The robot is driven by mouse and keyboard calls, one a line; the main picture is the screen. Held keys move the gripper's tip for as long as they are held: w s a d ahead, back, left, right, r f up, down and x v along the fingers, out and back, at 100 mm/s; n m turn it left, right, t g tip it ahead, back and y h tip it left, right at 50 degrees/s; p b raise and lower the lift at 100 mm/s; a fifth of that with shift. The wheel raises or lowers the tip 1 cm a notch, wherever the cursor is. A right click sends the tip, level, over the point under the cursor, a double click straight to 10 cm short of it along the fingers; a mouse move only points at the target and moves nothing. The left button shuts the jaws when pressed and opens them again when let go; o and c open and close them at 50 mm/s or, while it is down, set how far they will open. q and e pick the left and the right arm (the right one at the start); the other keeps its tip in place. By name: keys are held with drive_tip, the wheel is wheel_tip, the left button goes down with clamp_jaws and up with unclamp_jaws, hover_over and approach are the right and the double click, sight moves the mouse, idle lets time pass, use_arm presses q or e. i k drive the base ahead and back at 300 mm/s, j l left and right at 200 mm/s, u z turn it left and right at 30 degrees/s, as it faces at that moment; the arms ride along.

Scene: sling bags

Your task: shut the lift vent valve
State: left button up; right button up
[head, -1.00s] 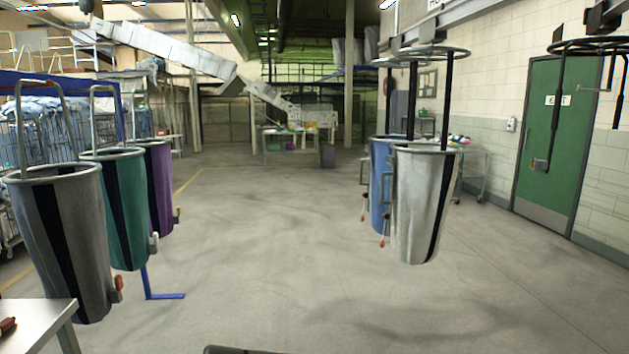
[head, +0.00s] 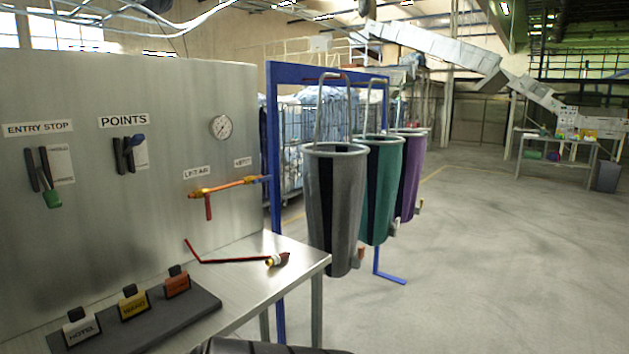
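A brass-orange valve pipe (head: 232,186) is mounted on the grey metal panel (head: 130,220) at the left. Its red lever (head: 208,208) hangs straight down from the pipe's left part. A label that seems to read LIFT AIR (head: 197,172) is above it, and a smaller label (head: 243,162), perhaps VENT, is to the right. The pipe's right end has a blue piece (head: 262,179). Neither of my grippers is in view.
A steel table (head: 250,252) below holds a bent red rod (head: 232,261), a brass-and-red fitting (head: 278,260) and a dark tag block (head: 150,318). The panel also has a gauge (head: 221,127) and levers (head: 128,153).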

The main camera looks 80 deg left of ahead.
sight(265, 178)
drive_tip(key=u, duration=1.7)
drive_tip(key=i+j+u, duration=0.15)
drive_tip(key=u, duration=0.25)
drive_tip(key=i+j+u, duration=0.25)
drive_tip(key=u, duration=0.15)
drive_tip(key=i+j+u, duration=0.1)
drive_tip(key=u, duration=0.3)
drive_tip(key=i, duration=0.35)
